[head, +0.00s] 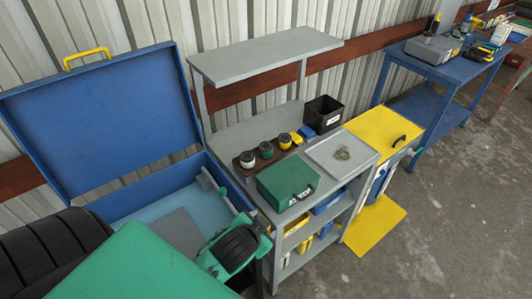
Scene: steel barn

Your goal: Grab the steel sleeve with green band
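The sleeve with green band (266,150) stands upright in the middle of a row of three small sleeves. The row is on a brown holder (244,167) on the grey workbench. A sleeve with a pale band (248,160) stands to its left, and one with a yellow band (285,140) to its right. The sleeves are small here, so fine detail is not clear.
A green case (287,180) sits just in front of the sleeves. A black bin (323,113) and pale tray (320,152) with a small coil are to the right. A grey shelf (265,58) overhangs the bench. An open blue chest (100,120) stands left.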

